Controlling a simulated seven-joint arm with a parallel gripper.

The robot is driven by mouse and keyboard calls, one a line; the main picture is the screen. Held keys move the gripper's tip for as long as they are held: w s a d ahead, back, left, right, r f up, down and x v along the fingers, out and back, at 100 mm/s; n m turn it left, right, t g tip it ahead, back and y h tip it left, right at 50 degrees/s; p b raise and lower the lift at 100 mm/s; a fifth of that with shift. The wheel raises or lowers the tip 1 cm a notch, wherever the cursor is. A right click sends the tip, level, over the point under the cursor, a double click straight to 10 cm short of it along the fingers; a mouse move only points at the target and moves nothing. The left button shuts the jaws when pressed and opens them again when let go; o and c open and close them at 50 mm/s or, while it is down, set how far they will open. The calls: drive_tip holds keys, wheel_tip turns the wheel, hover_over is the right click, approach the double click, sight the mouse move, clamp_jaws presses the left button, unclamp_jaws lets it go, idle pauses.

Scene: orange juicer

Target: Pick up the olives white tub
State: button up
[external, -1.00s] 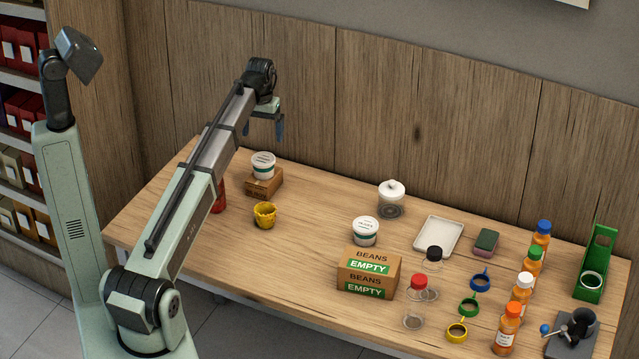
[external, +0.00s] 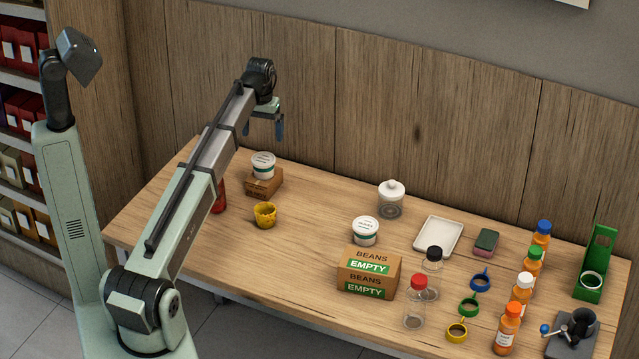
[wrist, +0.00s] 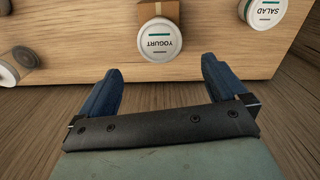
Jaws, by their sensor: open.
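Another white tub (external: 263,164) sits on a small brown box (external: 264,183) at the left back. In the wrist view, a tub on a brown box reads YOGURT (wrist: 159,40), and a tub at the top right reads SALAD (wrist: 265,10). No lid clearly reads OLIVES. My gripper (external: 265,129) is open and empty above the table's back left; its blue fingers also show in the wrist view (wrist: 160,72).
A lidded jar (external: 391,202), a white tray (external: 438,236) and a sponge (external: 486,242) lie behind and right. A yellow cup (external: 265,214) stands left. Several bottles and a green stand (external: 590,285) crowd the right end.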

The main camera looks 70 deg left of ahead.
drive_tip(key=w+d+f+m, duration=0.1)
drive_tip(key=w+d+m, duration=0.2)
drive_tip(key=w+d, duration=1.05)
drive_tip(key=m, duration=2.6)
hover_over(366, 224)
wheel_tip(366, 224, down, 3)
drive_tip(key=shift+f, duration=7)
drive_tip(key=shift+c, duration=0.5)
